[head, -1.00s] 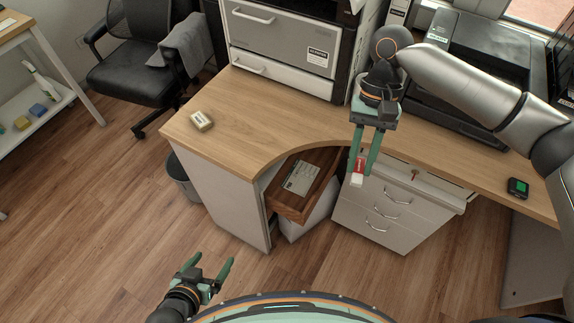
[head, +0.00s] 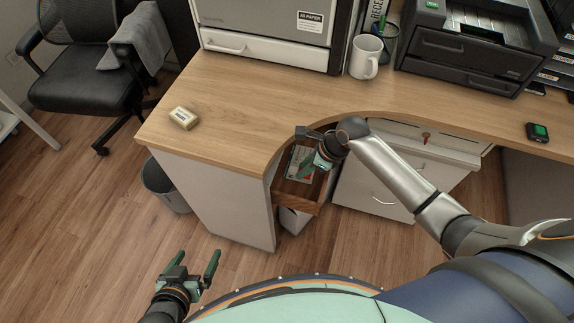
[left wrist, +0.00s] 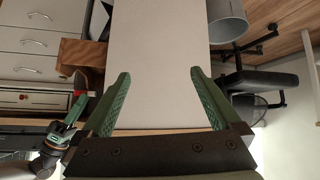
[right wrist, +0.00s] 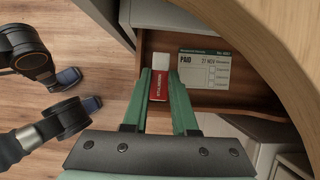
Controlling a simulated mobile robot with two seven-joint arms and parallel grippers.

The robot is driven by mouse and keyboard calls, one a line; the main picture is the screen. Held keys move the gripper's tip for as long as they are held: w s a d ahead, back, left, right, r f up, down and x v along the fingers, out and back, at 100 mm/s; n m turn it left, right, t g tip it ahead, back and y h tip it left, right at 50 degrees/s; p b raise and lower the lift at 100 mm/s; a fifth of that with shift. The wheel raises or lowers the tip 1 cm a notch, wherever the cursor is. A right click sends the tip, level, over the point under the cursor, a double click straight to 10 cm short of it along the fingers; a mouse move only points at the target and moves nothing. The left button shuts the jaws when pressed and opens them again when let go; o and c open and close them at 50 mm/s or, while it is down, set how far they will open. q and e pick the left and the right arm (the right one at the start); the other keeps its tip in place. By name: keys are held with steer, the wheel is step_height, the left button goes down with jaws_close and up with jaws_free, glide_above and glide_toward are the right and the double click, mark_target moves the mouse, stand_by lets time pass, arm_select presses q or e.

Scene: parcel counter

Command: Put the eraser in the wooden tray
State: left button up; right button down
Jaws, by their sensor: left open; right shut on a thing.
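The eraser (right wrist: 160,85), red and white, is between the fingers of my right gripper (right wrist: 163,80) in the right wrist view. My right gripper (head: 306,166) is shut on it and reaches down over the wooden tray (head: 298,193). The eraser's white end lies over the tray's inside in the right wrist view; I cannot tell whether it touches the bottom. The tray (right wrist: 235,99) sticks out below the desk's curved edge and holds a "PAID" card (right wrist: 204,69). My left gripper (head: 193,262) is open and empty, low in front of the desk.
The desk's curved edge (right wrist: 262,50) overhangs close beside the tray. A small yellow-white block (head: 183,117) lies on the desk's left part. A white mug (head: 365,57) stands at the back. A drawer cabinet (head: 380,185) is right of the tray, and a grey bin (head: 165,185) left.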

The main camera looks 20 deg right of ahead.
step_height(320, 180, down, 12)
steer(key=b, duration=0.5)
steer(key=shift+f, duration=0.45)
steer(key=shift+a+f, duration=0.1)
steer(key=shift+a, duration=0.05)
steer(key=w+a, duration=0.1)
steer(key=w+a+b, duration=0.1)
steer(key=a, duration=0.1)
steer(key=shift+w+a+b, duration=0.15)
steer(key=shift+w+b, duration=0.05)
steer(key=shift+b, duration=0.1)
steer(key=shift+s+f+b, duration=0.15)
steer(key=shift+f+b, duration=0.15)
steer(key=shift+f, duration=0.3)
steer(key=shift+r, duration=0.1)
